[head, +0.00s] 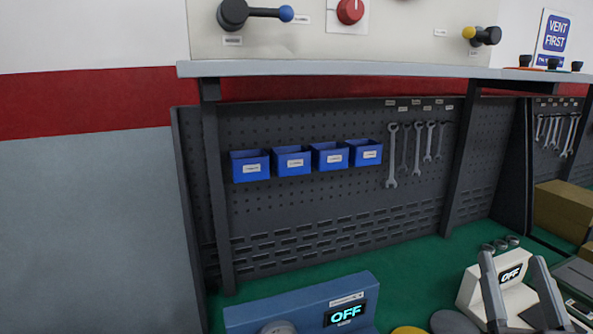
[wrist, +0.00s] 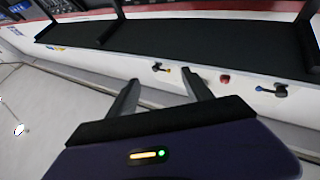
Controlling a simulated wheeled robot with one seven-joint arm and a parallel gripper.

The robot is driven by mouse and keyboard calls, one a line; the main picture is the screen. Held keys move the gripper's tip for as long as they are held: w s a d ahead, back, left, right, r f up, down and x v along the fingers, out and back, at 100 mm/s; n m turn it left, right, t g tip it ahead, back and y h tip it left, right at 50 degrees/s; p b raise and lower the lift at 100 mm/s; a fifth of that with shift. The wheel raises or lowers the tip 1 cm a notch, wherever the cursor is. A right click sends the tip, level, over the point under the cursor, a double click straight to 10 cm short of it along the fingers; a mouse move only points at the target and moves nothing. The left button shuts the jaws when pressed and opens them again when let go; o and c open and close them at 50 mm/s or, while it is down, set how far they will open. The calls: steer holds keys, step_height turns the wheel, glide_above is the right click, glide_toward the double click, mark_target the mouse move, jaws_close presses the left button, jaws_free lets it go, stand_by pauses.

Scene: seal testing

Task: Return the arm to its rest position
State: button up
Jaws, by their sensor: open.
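My gripper (head: 512,259) shows at the bottom right of the head view, its two grey fingers pointing up and standing apart with nothing between them. Behind and between the fingers is a white unit with an OFF display (head: 511,272); whether they touch it I cannot tell. In the wrist view my gripper (wrist: 161,79) is open and empty, its fingers pointing toward a pale panel. The rest of my arm is out of the head view.
A blue unit reading OFF (head: 300,302) stands on the green bench top. Blue bins (head: 249,166) and wrenches (head: 391,155) hang on the pegboard. A shelf edge (head: 330,68) runs above, below a panel with a red knob (head: 350,10) and levers.

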steer(key=s+a+f+n+g+y, duration=0.1)
steer(key=s+a+f, duration=0.3)
steer(key=s+f, duration=0.4)
steer(key=s+a+f+n+g+y+b, duration=0.1)
steer(key=s+a+f+g, duration=0.3)
steer(key=s+f, duration=0.5)
steer(key=s+a+f+n+g+y+b, duration=0.1)
steer(key=s+a+f+g+y, duration=0.2)
steer(key=s+f, duration=0.6)
steer(key=s+a, duration=0.1)
steer(key=s, duration=0.5)
steer(key=shift+s, duration=0.25)
steer(key=shift+f, duration=0.1)
